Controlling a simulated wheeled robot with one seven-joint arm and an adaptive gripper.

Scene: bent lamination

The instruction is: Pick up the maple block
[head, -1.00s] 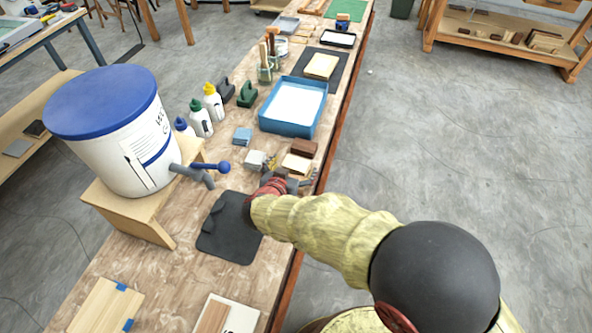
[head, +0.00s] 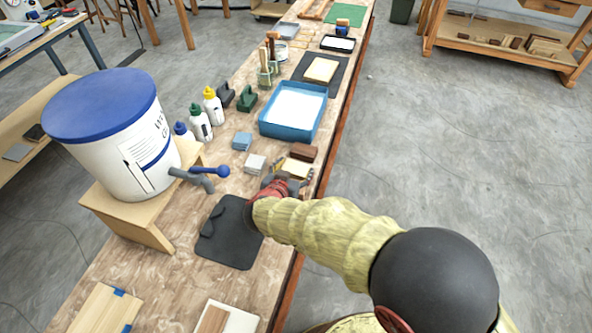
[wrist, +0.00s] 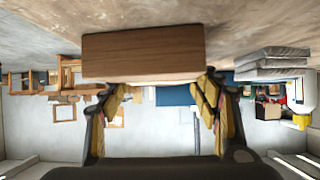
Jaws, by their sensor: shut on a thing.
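The maple block (head: 296,168) is a small pale block on the bench, just short of a dark brown block. My gripper (head: 288,177) is low at the bench, shut on the maple block, with a finger at each side; the fingers and wrist hide its near part.
The dark brown block (head: 303,152) stands just beyond. A blue tray (head: 293,108) is farther back. A black mat (head: 230,233) and a large white tub (head: 128,150) are nearer, to the left.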

